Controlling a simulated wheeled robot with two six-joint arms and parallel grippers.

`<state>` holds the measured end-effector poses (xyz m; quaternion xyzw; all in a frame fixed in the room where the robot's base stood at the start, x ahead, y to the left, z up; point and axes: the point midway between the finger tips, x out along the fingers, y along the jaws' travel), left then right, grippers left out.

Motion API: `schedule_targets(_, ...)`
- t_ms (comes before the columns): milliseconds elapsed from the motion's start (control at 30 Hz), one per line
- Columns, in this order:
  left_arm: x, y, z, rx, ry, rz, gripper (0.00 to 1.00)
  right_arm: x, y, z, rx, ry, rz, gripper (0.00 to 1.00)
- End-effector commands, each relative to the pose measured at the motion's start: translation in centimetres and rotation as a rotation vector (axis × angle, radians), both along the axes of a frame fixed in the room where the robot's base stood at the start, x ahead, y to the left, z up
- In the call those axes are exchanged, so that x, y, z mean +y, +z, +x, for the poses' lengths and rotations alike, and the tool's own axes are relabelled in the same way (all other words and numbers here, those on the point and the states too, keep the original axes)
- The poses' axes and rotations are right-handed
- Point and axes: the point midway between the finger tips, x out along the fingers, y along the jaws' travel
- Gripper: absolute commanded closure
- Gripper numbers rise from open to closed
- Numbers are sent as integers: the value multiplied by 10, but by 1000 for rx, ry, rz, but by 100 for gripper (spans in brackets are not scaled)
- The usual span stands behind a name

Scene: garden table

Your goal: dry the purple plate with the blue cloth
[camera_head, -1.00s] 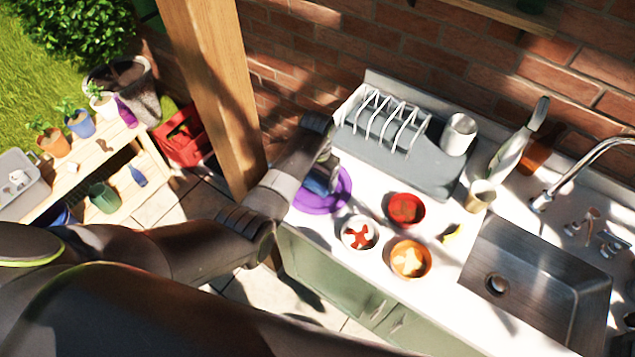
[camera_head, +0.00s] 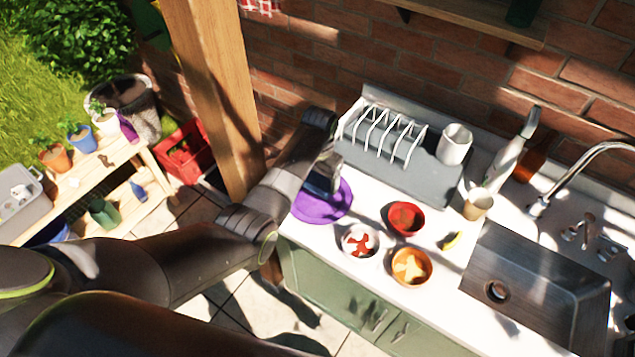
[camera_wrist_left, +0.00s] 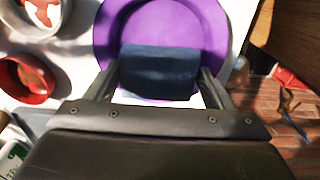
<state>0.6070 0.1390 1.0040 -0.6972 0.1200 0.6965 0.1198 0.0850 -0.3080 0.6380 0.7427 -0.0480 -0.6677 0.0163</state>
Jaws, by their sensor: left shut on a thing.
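The purple plate (camera_head: 318,208) lies on the white counter at its left end, in front of the dish rack. It also shows in the left wrist view (camera_wrist_left: 215,25). My left gripper (camera_head: 322,186) is over the plate. In the left wrist view the left gripper (camera_wrist_left: 157,85) is shut on the dark blue cloth (camera_wrist_left: 158,70), which lies over the near part of the plate. I cannot tell how firmly the cloth presses on it. The cloth (camera_head: 318,185) is mostly hidden by the arm in the head view. My right gripper is not in view.
A white bowl (camera_head: 347,240), a red bowl (camera_head: 418,219) and an orange bowl (camera_head: 426,273) stand right of the plate. The grey dish rack (camera_head: 400,175) is behind. A cup (camera_head: 478,204) and the sink (camera_head: 530,285) are farther right. A wooden post (camera_head: 215,90) stands left.

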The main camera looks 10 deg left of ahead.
Motion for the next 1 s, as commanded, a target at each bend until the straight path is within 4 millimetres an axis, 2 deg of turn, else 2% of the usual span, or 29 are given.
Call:
schedule_targets(400,-2,18,10,0,-2,1,50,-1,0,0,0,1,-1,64)
schedule_targets(1000,-3,19,10,0,-2,1,50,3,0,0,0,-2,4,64)
